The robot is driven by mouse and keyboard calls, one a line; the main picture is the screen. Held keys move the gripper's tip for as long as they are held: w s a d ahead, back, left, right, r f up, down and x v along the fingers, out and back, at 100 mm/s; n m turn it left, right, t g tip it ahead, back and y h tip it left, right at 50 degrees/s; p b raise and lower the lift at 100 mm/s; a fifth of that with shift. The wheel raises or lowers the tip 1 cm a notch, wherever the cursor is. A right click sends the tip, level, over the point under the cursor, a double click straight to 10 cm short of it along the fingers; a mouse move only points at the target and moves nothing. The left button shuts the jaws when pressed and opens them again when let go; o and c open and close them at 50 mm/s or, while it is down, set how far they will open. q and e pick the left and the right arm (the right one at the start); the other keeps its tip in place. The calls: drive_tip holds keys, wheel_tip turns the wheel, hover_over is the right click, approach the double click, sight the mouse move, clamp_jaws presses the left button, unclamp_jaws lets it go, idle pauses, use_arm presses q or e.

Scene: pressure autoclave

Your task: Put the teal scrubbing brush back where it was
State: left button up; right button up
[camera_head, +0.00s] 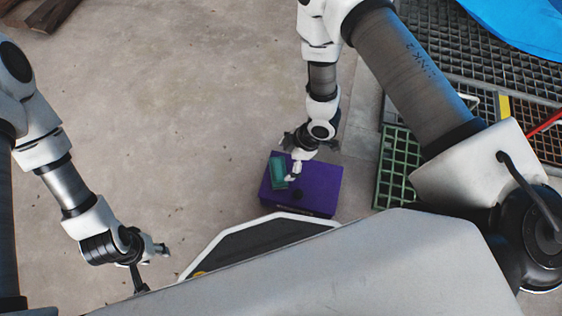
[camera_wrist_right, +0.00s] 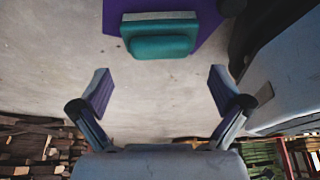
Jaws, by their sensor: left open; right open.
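The teal scrubbing brush (camera_head: 278,172) lies on the left part of a purple box-like block (camera_head: 318,186) in the head view. In the right wrist view the brush (camera_wrist_right: 160,42) shows its teal body and a paler strip along one side, at the edge of the purple surface (camera_wrist_right: 208,18). My right gripper (camera_head: 294,163) is over the purple block beside the brush. Its two fingers (camera_wrist_right: 160,76) stand wide apart with nothing between them, and the brush is beyond their tips. My left gripper (camera_head: 152,262) is open and empty, low at the left, well away from the block.
Green grating (camera_head: 398,165) and dark metal grating (camera_head: 460,60) lie to the right, with a blue sheet (camera_head: 520,22) at the top right. Timber (camera_head: 52,12) lies at the top left. The concrete floor (camera_head: 190,110) left of the block is clear.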

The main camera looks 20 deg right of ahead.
use_arm(q)
wheel_tip(320, 180, up, 3)
drive_tip(key=shift+r+p, duration=0.1)
drive_tip(key=shift+p, duration=0.95)
use_arm(e)
drive_tip(key=v, duration=0.7)
drive_tip(key=s+d+m+h, duration=0.5)
drive_tip(key=s+d+m, duration=0.3)
drive_tip(key=s+m, duration=0.7)
use_arm(q)
wheel_tip(320, 180, up, 37)
drive_tip(key=p, duration=3.7)
drive_tip(key=shift+r, duration=0.15)
use_arm(e)
wheel_tip(320, 180, up, 37)
drive_tip(key=w+m, duration=0.1)
drive_tip(key=shift+g, duration=0.4)
drive_tip(key=shift+w+d+f, duration=0.1)
drive_tip(key=shift+w+d, duration=0.05)
drive_tip(key=shift+w, duration=0.05)
